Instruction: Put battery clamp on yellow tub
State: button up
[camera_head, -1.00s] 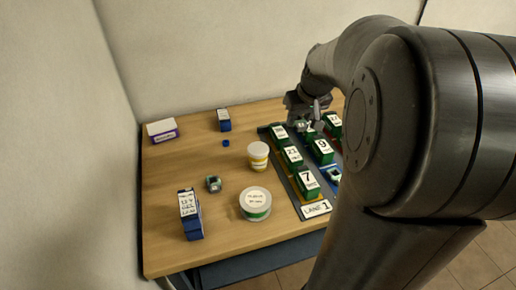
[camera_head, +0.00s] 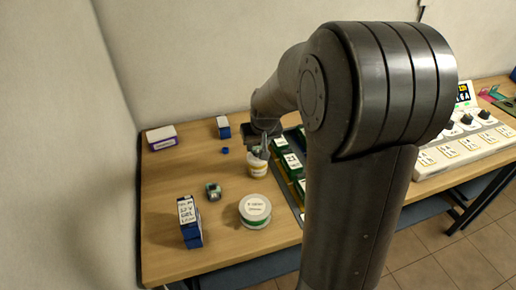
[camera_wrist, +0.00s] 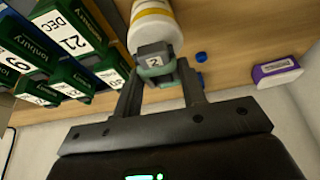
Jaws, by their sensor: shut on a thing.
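The yellow tub (camera_head: 257,170) is a white cup with a yellow band, upright on the wooden table; it also shows at the top of the wrist view (camera_wrist: 155,14). My gripper (camera_head: 264,150) is at the tub, over its top in the head view. In the wrist view my gripper (camera_wrist: 156,72) is shut on the battery clamp (camera_wrist: 154,57), a small grey and green piece marked 2. The clamp overlaps the tub's edge in that view; I cannot tell whether they touch. The clamp is mostly hidden in the head view.
Green labelled batteries (camera_head: 291,162) stand in a lane right of the tub, partly behind my arm. A round white tub (camera_head: 255,209), a blue battery box (camera_head: 190,222) and a small green-grey piece (camera_head: 213,191) stand nearer. A blue cap (camera_head: 225,151) lies left of the tub.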

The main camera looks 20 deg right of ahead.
jog(key=shift+f, duration=0.9)
jog(key=shift+f, duration=0.15)
jog(key=o, duration=1)
jog(key=v, duration=1.2)
jog(key=s+a+r, duration=0.1)
jog(key=s+a, duration=0.2)
jog(key=s, duration=0.8)
jog(key=s+a+r+t, duration=0.1)
jog(key=s+a+r, duration=0.1)
jog(key=s, duration=0.9)
jog(key=shift+s+a, duration=0.15)
jog(key=shift+a, duration=0.3)
